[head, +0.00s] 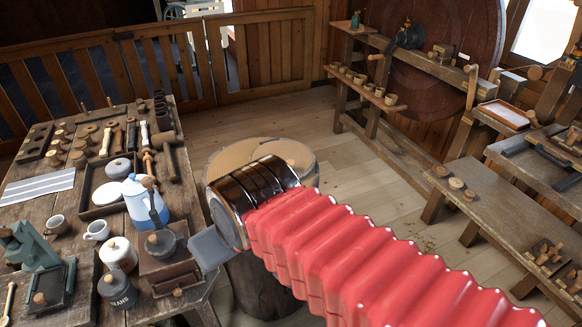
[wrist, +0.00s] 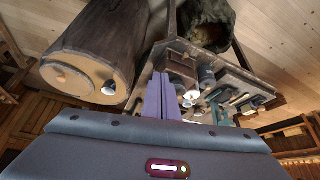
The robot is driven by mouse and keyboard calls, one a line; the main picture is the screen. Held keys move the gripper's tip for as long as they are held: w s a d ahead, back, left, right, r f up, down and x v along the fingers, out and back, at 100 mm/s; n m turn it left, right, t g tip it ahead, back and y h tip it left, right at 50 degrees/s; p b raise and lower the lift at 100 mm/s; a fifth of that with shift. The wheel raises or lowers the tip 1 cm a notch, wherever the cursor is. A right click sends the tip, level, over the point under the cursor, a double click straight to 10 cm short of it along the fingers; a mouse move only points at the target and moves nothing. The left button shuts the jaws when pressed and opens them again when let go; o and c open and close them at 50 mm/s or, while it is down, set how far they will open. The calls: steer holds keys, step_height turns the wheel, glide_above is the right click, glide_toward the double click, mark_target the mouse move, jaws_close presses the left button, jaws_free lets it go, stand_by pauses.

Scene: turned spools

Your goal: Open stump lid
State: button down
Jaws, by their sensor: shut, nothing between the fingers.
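A dark wooden stump (head: 262,292) stands on the floor right of the table, mostly hidden behind my arm. Its pale round top (head: 232,157) shows above my dark wrist, in what looks like two rounded parts. In the wrist view the stump (wrist: 112,38) lies at upper left with its pale end face (wrist: 72,80). A small round spot on that face may be a hole or a knob; I cannot tell which. Whether the lid is raised is unclear. My gripper (head: 203,247) is shut and empty, between the stump and the table corner. Its fingers (wrist: 161,96) also show in the wrist view, apart from the stump.
The crowded workbench (head: 212,290) is close on the left, with a blue coffee pot (head: 143,202) and a wooden grinder (head: 165,255) near its edge. A low bench (head: 480,200) stands at right. Bare floor (head: 350,165) lies beyond the stump.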

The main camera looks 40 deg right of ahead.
stand_by(0.3)
steer(key=w+d+m, duration=1.3)
steer(key=w+m, duration=0.1)
steer(key=m, duration=0.6)
steer(key=w+d+f+m, duration=0.1)
steer(key=d+f+m, duration=0.2)
steer(key=d+m, duration=0.3)
steer(key=w+d+f+m+h, duration=0.1)
steer(key=w+d+f+m, duration=0.1)
steer(key=d+m, duration=0.5)
steer(key=w+d+f+m, duration=0.2)
steer(key=d+f+m, duration=0.2)
steer(key=d+m, duration=0.3)
steer(key=d, duration=0.3)
steer(key=shift+w, duration=0.2)
steer(key=shift+f, duration=0.2)
